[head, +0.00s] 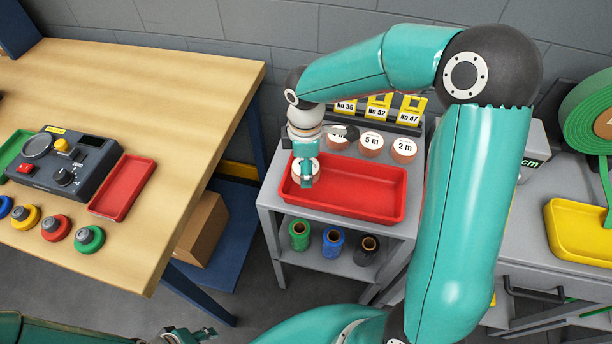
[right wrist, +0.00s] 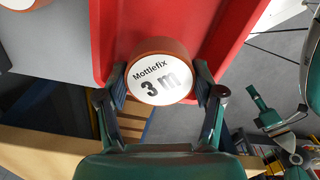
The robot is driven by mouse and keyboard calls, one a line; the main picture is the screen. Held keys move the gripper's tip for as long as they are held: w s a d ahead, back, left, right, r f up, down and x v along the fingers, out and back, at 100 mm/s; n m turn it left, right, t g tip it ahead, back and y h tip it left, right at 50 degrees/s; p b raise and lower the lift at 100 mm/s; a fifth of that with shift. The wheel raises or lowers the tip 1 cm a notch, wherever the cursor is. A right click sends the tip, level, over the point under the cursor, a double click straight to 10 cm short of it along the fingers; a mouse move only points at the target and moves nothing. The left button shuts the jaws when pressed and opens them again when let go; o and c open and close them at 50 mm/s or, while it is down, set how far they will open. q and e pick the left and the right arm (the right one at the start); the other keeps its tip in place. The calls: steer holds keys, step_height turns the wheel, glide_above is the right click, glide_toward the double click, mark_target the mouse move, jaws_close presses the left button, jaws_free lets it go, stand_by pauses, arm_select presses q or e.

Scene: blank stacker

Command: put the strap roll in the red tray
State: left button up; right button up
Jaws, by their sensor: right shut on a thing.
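The strap roll (right wrist: 158,75) is a short brown-orange cylinder with a white face reading "Mottlefix 3 m". My right gripper (right wrist: 165,95) is shut on its sides. In the head view the roll (head: 298,168) is partly hidden by my right gripper (head: 306,180), over the left end of the red tray (head: 352,209). The tray is empty elsewhere and lies on a grey stand. I cannot tell whether the roll touches the tray floor. My left gripper (head: 190,336) is at the bottom edge of the head view, away from the tray; its jaw opening is unclear.
Several white-faced rolls, including "5 m" (head: 371,142) and "2 m" (head: 404,149), stand behind the tray under yellow number cards (head: 378,107). Coloured spools (head: 333,241) sit on the shelf below. A wooden bench (head: 150,90) with a smaller red tray (head: 122,187) is left; a yellow tray (head: 580,238) is right.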

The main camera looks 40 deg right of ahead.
steer(key=shift+f, duration=2.1)
steer(key=o, duration=1.2)
steer(key=shift+f, duration=0.15)
step_height(320, 180, up, 12)
steer(key=shift+r, duration=0.15)
steer(key=shift+r+p, duration=0.1)
steer(key=shift+p, duration=0.2)
